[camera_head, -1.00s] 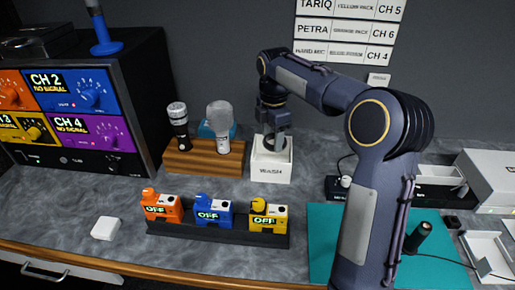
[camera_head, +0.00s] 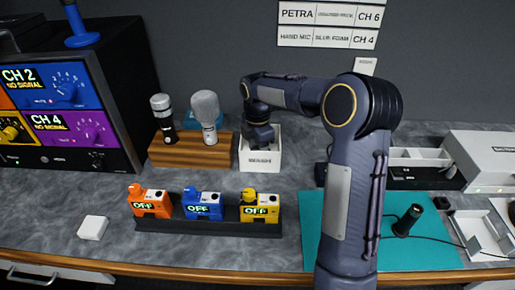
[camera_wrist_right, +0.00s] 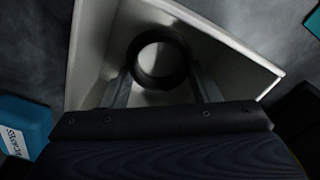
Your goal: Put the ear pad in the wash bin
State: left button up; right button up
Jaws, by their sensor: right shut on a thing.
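The ear pad (camera_wrist_right: 134,62) is a dark ring between the fingertips, over or inside the bin's opening. My right gripper (camera_wrist_right: 162,88) is shut on it. In the head view, my right gripper (camera_head: 259,143) points down at the bin's mouth and hides the pad. My left gripper is out of view.
A wooden stand (camera_head: 190,152) with two microphones is left of the bin. Orange, blue (camera_head: 203,205) and yellow packs sit in a dark rack in front. A teal mat (camera_head: 380,254) lies to the right. Bare grey bench separates the bin and rack.

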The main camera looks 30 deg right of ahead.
jog(key=shift+f, duration=0.15)
jog(key=o, duration=0.7)
notch_tip(320, 180, up, 12)
jog(key=f+p, duration=0.1)
jog(key=s+a+r+m+t+y, duration=0.1)
jog(key=s+r+m, duration=0.3)
jog(key=s, duration=0.4)
jog(key=s+a+f+m+t+y, duration=0.1)
jog(key=s+a+f+m, duration=0.1)
jog(key=s+m, duration=0.3)
jog(key=s+a+f+m+t+y, duration=0.1)
jog(key=s+a+f+m+t, duration=0.1)
jog(key=s, duration=0.7)
jog(key=s+a+f+m+t, duration=0.1)
jog(key=s+a+f+m, duration=0.2)
jog(key=s+a+m, duration=0.2)
jog(key=s+m, duration=0.2)
jog(key=m, duration=0.1)
jog(key=shift+a+f+m+t+y, duration=0.3)
jog(key=shift+f+y, duration=0.05)
jog(key=shift+y, duration=0.05)
